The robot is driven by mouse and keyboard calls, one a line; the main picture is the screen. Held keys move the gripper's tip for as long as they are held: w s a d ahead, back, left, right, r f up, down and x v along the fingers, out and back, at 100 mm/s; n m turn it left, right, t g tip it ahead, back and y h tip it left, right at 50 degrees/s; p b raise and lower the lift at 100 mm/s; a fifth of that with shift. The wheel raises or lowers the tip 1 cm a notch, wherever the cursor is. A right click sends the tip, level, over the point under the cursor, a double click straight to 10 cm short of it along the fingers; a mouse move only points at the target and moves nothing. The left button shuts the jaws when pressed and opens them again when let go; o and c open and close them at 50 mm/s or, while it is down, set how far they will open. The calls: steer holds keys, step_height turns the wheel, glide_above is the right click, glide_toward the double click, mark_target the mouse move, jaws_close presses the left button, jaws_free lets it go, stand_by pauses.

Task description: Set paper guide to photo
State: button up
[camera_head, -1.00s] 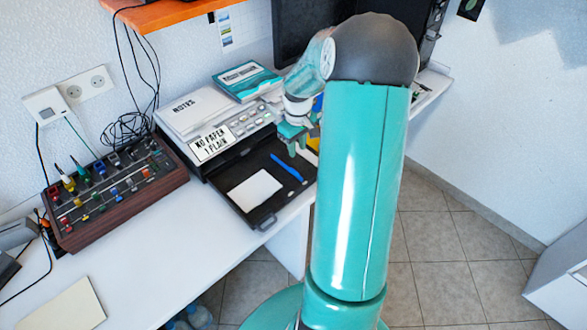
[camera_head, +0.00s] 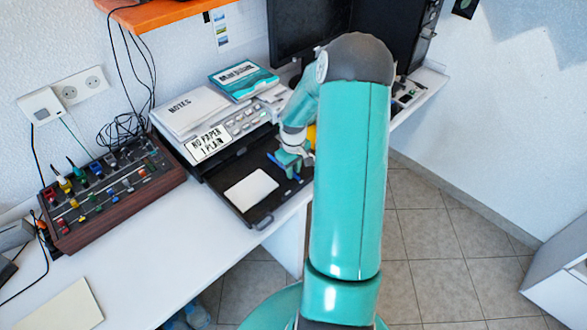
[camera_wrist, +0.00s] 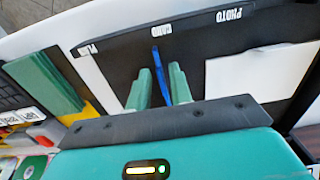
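The paper guide is a thin blue bar (camera_head: 277,161) in the black printer tray (camera_head: 236,206), left of the gripper in the head view. In the wrist view the blue guide (camera_wrist: 156,58) stands with its far end by the CARD label (camera_wrist: 162,32). The PHOTO label (camera_wrist: 230,15) is to its right and the PLAIN label (camera_wrist: 88,49) to its left. My gripper (camera_head: 292,166) is low over the tray. In the wrist view its green fingers (camera_wrist: 158,85) are apart, one each side of the guide; the guide looks nearer the right finger. Contact is unclear.
A white sheet (camera_head: 251,189) lies in the tray; it also shows right of the guide in the wrist view (camera_wrist: 240,82). The printer (camera_head: 215,130) displays "NO PAPER 1 PLAIN". A knobbed brown box (camera_head: 114,193) stands left.

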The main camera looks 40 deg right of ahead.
jaws_close()
steer(key=a, duration=0.7)
steer(key=shift+o, duration=1.3)
jaws_free()
step_height(320, 180, up, 14)
